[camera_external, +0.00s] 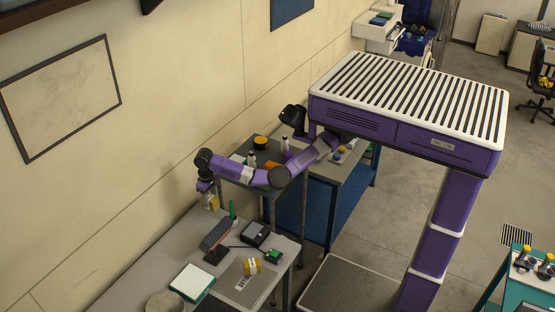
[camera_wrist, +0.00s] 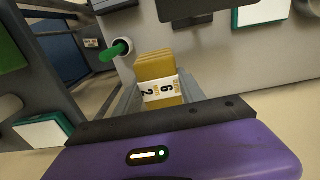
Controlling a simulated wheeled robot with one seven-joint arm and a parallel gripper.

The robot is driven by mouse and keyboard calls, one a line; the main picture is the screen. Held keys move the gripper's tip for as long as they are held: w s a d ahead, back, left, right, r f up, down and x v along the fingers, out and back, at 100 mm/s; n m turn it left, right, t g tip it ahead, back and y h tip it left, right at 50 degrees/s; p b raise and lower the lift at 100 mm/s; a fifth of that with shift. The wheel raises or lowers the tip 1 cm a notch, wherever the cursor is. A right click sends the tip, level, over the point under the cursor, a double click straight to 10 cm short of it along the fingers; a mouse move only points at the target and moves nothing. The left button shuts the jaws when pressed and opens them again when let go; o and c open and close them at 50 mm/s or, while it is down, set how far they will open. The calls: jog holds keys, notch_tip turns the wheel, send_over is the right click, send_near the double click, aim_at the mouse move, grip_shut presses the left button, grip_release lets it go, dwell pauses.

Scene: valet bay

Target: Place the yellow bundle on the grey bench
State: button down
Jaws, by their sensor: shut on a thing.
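My gripper (camera_external: 207,190) is shut on a yellow bundle (camera_external: 212,202) and holds it above the far part of the light grey bench (camera_external: 130,284), near the wall. In the wrist view the bundle (camera_wrist: 158,70) sits between the fingers, with a white numbered band around it. The grey bench top (camera_wrist: 215,60) shows beyond it. A second yellow bundle (camera_external: 251,265) with a pale band lies on the bench, towards its right edge. The gap between the held bundle and the bench is hard to judge.
The wall runs close behind.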

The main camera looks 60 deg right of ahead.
jog(key=shift+w+d+f, duration=0.1)
jog(key=shift+w+d, duration=0.05)
jog(key=shift+d, duration=0.1)
notch_tip(320, 180, down, 20)
jog(key=b, duration=1.6)
jog(key=shift+b, duration=0.4)
jog(key=shift+f, duration=0.15)
jog(key=c, duration=0.7)
grip_release()
notch_tip(320, 180, up, 12)
jog(key=shift+r+b, duration=0.15)
jog(key=shift+b, duration=0.25)
